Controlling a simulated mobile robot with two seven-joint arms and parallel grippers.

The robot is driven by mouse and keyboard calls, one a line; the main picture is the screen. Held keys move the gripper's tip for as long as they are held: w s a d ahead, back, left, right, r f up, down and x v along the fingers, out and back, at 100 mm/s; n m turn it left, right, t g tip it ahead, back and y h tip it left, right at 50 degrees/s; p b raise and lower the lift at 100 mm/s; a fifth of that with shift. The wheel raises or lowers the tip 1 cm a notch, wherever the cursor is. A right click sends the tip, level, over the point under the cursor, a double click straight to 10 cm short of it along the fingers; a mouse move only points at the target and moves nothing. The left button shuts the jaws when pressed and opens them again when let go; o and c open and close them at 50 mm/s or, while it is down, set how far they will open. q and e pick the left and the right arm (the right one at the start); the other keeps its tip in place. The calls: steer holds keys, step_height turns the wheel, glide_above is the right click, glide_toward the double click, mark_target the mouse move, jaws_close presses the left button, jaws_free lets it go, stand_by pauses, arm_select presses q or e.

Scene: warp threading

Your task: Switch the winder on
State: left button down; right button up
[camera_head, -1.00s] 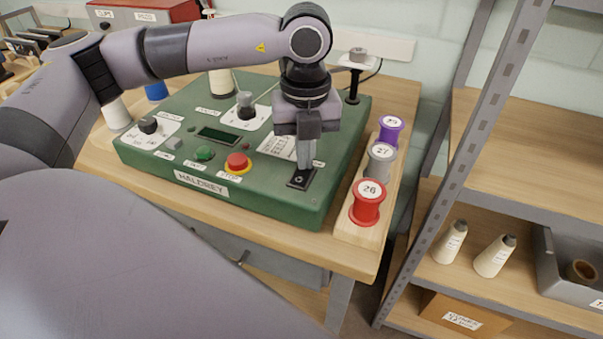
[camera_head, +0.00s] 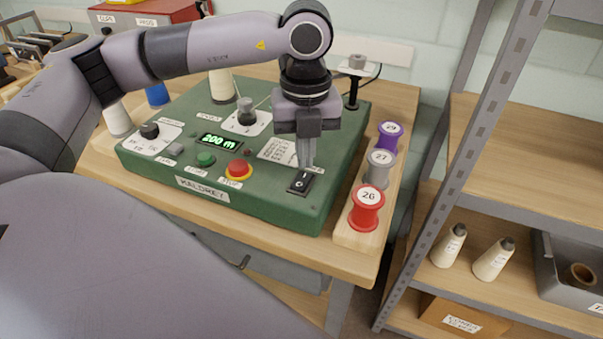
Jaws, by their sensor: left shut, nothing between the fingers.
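The winder (camera_head: 270,205) is a green box on a wooden table. Its display (camera_head: 217,141) is lit and reads "200 m". The black rocker switch (camera_head: 300,181) sits at the front right of its top. My left gripper (camera_head: 305,166) is shut and empty, pointing down, with its fingertips right at the far end of the switch; I cannot tell whether they touch it. The green button (camera_head: 205,159) and the red stop button (camera_head: 239,169) are to the left of the switch. My right gripper is not in view.
Red (camera_head: 367,208), grey (camera_head: 379,168) and purple (camera_head: 389,136) spools stand on a wooden strip right of the winder. A metal shelf (camera_head: 450,165) with white cones and a grey bin is farther right. A guide post (camera_head: 353,86) rises behind the winder.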

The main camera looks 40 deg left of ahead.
mark_target(305, 175)
arm_select(q)
steer(key=shift+r+p, duration=1.25)
steer(key=shift+r, duration=1.1)
steer(key=shift+f, duration=0.1)
